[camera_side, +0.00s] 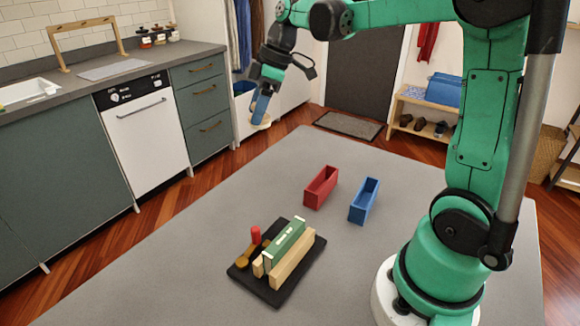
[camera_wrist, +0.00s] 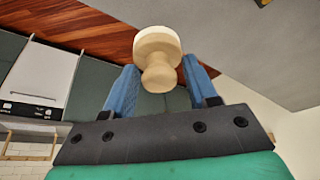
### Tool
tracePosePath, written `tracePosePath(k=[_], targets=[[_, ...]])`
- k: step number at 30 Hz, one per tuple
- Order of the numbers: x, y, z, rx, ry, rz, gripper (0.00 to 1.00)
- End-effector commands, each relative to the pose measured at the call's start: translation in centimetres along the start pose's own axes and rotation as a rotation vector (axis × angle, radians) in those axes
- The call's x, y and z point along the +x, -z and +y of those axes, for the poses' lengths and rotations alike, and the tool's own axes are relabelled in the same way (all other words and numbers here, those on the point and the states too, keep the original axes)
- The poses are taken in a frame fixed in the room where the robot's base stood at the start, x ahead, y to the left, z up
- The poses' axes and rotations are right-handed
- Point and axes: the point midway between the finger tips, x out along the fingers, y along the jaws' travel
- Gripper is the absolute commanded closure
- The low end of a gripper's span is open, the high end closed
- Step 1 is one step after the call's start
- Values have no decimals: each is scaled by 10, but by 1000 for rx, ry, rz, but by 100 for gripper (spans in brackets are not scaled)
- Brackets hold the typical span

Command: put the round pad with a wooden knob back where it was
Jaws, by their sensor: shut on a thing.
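The round pad with a wooden knob (camera_wrist: 158,45) is pale cream and tan. In the wrist view its knob is between the two blue fingers of my gripper (camera_wrist: 162,85), with the round pad beyond the fingertips. In the side view my gripper (camera_side: 264,108) is raised beyond the far left edge of the grey table (camera_side: 240,213), pointing down, and the pad (camera_side: 261,124) shows pale at its tips. My gripper is shut on the pad. Part of the knob is hidden by the fingers in the side view.
A black board (camera_side: 265,290) holds a green block (camera_side: 284,246), wooden blocks and a red-topped piece (camera_side: 256,235). A red open box (camera_side: 321,187) and a blue open box (camera_side: 364,201) stand on the table. The left and far parts of the table are clear.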

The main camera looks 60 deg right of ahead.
Motion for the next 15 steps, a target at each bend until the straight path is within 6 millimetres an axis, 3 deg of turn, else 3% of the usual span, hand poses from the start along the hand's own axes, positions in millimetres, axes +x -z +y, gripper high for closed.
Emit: tracePosePath(k=[9,15], targets=[[76,-30,0,-3,1,0,100],[109,-43,0,-4,1,0,100]])
